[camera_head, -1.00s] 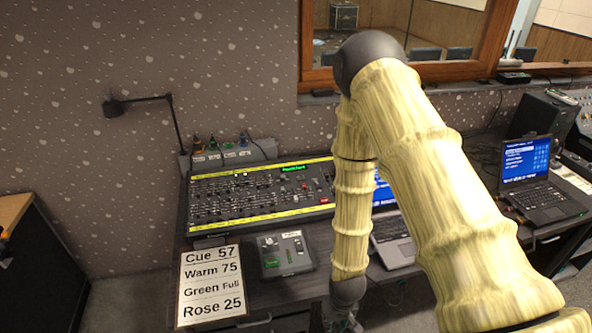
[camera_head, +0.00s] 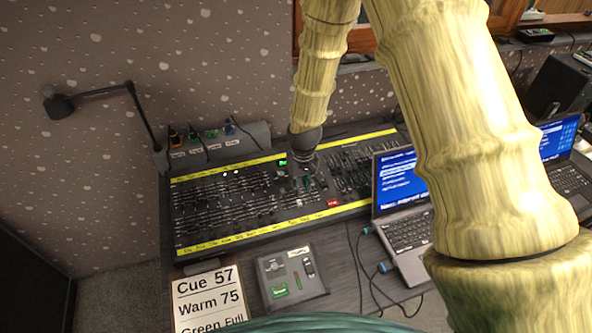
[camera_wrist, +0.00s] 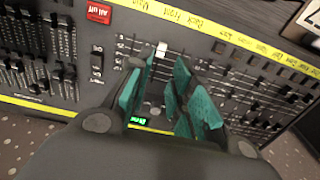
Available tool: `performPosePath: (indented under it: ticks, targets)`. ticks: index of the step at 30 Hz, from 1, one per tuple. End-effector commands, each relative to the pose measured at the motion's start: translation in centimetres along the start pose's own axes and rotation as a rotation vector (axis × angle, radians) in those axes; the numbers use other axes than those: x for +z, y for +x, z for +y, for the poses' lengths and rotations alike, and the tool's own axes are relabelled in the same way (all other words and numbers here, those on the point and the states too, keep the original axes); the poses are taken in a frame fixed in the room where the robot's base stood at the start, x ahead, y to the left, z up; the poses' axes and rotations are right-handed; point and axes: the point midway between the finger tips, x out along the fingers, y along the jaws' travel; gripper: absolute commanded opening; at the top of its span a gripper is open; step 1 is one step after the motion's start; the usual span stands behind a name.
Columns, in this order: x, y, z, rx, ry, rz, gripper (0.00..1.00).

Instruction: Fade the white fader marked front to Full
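The lighting desk (camera_head: 222,238) has rows of faders between two yellow label strips. A white fader cap (camera_wrist: 162,48) shows in the wrist view, at the end of its slot near the strip with the labels that seem to read Main, Front and Back. A pale cap (camera_head: 299,203) in the head view looks like the same one. My gripper (camera_head: 306,184) is over the desk's middle right. In the wrist view its teal fingers (camera_wrist: 160,95) are apart with nothing between them, beyond the white cap along its slot. Whether they touch the panel is unclear.
A red button (camera_wrist: 97,12) and a black switch (camera_wrist: 97,62) are left of the fader slots. A laptop (camera_head: 408,215) stands right of the desk. A small control box (camera_head: 318,285) and a cue sheet (camera_head: 210,292) are in front.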

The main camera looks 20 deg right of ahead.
Motion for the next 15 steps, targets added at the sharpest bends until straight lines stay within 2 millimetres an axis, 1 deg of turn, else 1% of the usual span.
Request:
performPosePath:
  ticks: [5,15]
  targets:
    - [-0.1,0.5,-0.2,0.0,-0.003,-0.001,0.22]
    - [-0.1,3.2,-0.1,0.0,-0.002,-0.003,0.22]
